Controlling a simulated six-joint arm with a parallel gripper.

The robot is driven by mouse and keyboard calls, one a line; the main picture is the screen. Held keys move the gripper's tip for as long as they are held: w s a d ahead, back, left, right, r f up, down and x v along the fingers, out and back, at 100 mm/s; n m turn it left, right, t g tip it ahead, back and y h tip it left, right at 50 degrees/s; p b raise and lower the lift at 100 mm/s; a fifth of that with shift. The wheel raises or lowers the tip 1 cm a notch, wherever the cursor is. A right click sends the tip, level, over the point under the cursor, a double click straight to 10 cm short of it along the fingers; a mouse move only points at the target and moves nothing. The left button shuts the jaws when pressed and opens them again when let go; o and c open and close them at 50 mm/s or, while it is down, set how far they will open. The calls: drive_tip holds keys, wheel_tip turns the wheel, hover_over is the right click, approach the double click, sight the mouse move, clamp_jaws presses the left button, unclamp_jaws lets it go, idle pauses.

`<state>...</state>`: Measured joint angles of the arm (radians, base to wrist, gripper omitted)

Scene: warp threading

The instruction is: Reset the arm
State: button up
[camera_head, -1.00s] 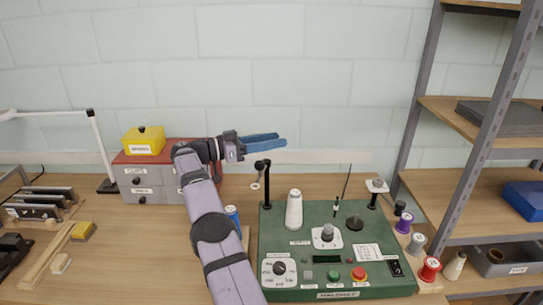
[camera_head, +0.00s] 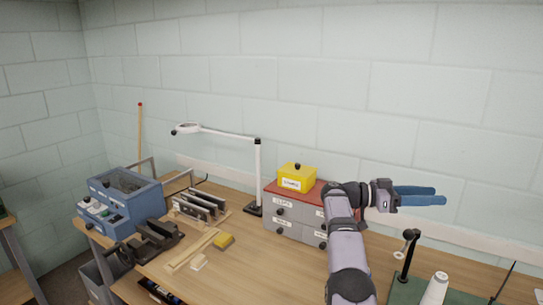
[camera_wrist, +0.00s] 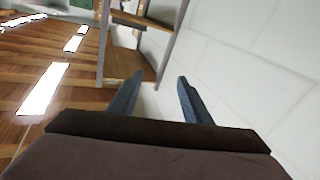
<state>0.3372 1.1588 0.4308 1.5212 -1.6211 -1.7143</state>
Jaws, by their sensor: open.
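My gripper (camera_head: 420,196) is raised above the back of the bench, in front of the wall and to the right of the grey drawer unit. Its two blue fingers point right and hold nothing. In the wrist view my gripper (camera_wrist: 160,95) has its fingers apart, with floor, a shelf rack and wall beyond them. The green panel (camera_head: 455,298) is at the lower right, mostly cut off by the picture edge, with a white thread cone (camera_head: 435,289) on it.
The grey drawer unit (camera_head: 288,230) carries a yellow box (camera_head: 297,178). The bench (camera_head: 260,275) is clear in front of the drawers. A shelf rack (camera_wrist: 150,45) shows in the wrist view.

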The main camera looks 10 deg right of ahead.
drive_tip(key=w+a+r+n+t+h, duration=0.25)
drive_tip(key=w+r+n+t, duration=0.3)
drive_tip(key=w+t, duration=0.35)
drive_tip(key=w+a+r+n+t+y, duration=0.1)
drive_tip(key=w+a+n+t+y, duration=0.3)
drive_tip(key=w+a+n+t, duration=0.45)
drive_tip(key=w+a+f+n+t+y, duration=0.1)
drive_tip(key=a+f+n+t+y, duration=0.1)
drive_tip(key=a+f+y, duration=0.55)
drive_tip(key=w+a+f+n+t+y, duration=0.1)
drive_tip(key=a+f+n+t+y, duration=0.2)
drive_tip(key=a, duration=0.8)
drive_tip(key=s+a+f+n+g+y, duration=0.1)
drive_tip(key=s+a+f+g+y, duration=0.25)
drive_tip(key=s+a+f, duration=0.4)
drive_tip(key=s+a+f+n+g+y, duration=0.15)
drive_tip(key=s+a+f+g, duration=0.35)
drive_tip(key=s+f, duration=0.55)
drive_tip(key=s+f+g, duration=0.3)
drive_tip(key=s, duration=1)
drive_tip(key=s+f+g, duration=0.3)
drive_tip(key=s+g, duration=0.1)
drive_tip(key=s, duration=0.8)
drive_tip(key=shift+s+a+f+m, duration=0.3)
drive_tip(key=shift+s+a+m, duration=0.1)
drive_tip(key=shift+m, duration=0.05)
